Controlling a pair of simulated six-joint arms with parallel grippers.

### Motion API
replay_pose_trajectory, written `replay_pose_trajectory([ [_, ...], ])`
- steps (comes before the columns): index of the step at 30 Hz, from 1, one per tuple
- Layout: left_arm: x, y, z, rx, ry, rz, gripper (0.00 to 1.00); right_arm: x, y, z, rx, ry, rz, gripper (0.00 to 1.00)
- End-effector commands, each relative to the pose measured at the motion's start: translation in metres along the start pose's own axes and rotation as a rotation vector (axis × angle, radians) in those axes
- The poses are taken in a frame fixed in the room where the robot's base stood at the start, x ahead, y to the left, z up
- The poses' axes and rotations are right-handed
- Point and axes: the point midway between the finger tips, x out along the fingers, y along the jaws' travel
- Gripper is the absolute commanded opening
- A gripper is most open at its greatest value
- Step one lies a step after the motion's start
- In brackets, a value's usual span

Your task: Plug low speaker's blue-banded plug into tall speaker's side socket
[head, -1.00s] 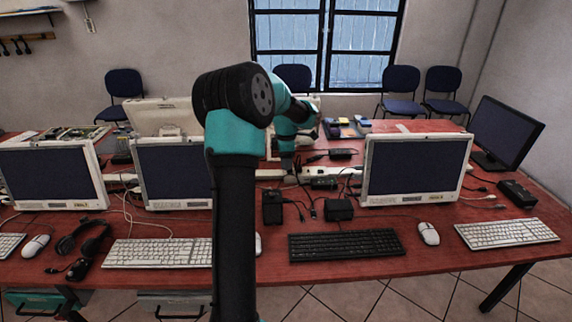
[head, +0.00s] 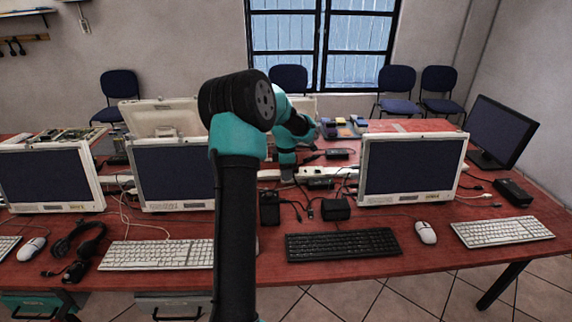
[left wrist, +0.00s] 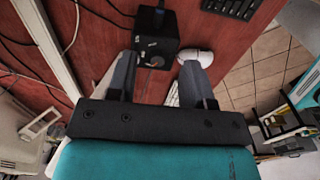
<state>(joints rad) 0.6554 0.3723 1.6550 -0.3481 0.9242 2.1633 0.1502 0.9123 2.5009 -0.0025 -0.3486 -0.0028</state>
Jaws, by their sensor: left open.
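The tall speaker (head: 270,207) is a black upright box on the red table, right of my left forearm. The low speaker (head: 336,209) is a squat black box to its right. Small dark plugs and cables (head: 310,213) lie between them; no blue band can be made out. My left gripper (head: 288,178) points down behind the tall speaker and looks empty. In the left wrist view its open fingers (left wrist: 160,66) frame a black box (left wrist: 158,38), likely the tall speaker, with a small round fitting on its near side. My right gripper is out of view.
A black keyboard (head: 343,244) lies in front of the speakers, with a monitor (head: 410,170) to the right. A power strip (head: 315,172) and tangled cables lie behind. A white mouse (left wrist: 197,57) is beside the box in the wrist view. The table's front edge is nearby.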

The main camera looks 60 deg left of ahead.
Motion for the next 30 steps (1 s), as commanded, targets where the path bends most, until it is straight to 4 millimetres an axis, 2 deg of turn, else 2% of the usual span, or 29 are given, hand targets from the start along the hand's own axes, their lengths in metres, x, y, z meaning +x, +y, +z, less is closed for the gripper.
replay_pose_trajectory([
  [1,0.009,-0.001,0.000,0.000,0.001,-0.004,0.47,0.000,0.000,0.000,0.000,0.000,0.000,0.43],
  [21,0.112,0.000,0.000,0.000,0.000,-0.002,0.47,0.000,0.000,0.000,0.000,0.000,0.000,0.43],
  [30,0.132,0.000,0.000,0.000,-0.001,0.000,0.47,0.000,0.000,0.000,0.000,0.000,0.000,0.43],
])
